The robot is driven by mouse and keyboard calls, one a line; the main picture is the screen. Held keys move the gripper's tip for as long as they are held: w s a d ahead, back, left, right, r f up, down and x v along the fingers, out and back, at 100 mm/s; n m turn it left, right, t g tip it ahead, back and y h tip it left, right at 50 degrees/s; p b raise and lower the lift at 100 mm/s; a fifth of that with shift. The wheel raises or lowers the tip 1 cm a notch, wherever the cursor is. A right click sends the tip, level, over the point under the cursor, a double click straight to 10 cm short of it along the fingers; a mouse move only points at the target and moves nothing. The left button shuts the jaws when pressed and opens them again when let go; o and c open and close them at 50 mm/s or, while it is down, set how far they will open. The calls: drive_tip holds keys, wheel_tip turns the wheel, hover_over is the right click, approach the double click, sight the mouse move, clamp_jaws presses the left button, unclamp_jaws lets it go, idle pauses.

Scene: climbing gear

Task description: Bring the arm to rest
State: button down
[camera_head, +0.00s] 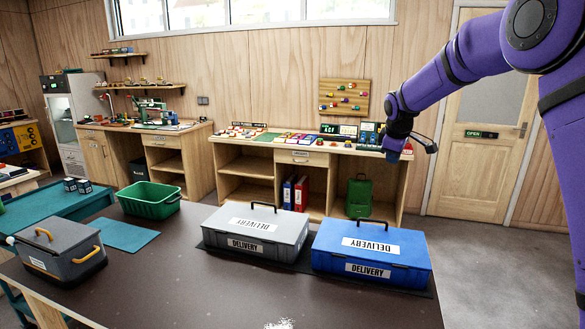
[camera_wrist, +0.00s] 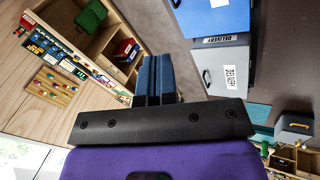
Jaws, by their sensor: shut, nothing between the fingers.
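My purple arm reaches in from the right in the head view, raised above the table's far right side. My gripper (camera_head: 394,156) hangs at its end, in front of the wall bench and above the blue delivery case (camera_head: 340,252). In the wrist view my gripper's two blue fingers (camera_wrist: 153,78) lie side by side, shut, with nothing between them. The gripper touches nothing that I can see.
A grey delivery case (camera_head: 296,241) stands left of the blue one on the dark table (camera_head: 190,290). A green crate (camera_head: 150,205), a teal mat (camera_head: 122,236) and a grey toolbox (camera_head: 65,262) are further left. The table's front middle is clear.

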drive_tip(key=s+r+m, duration=0.3)
drive_tip(key=s+r, duration=0.3)
drive_tip(key=s, duration=0.6)
drive_tip(key=s+r+m, duration=0.2)
drive_tip(key=s+r, duration=0.4)
drive_tip(key=s, duration=0.7)
drive_tip(key=s+f+m, duration=0.2)
drive_tip(key=s+m, duration=0.1)
drive_tip(key=s, duration=1)
drive_tip(key=s+f+m+y, duration=0.1)
drive_tip(key=s+f+m, duration=0.2)
drive_tip(key=s, duration=1)
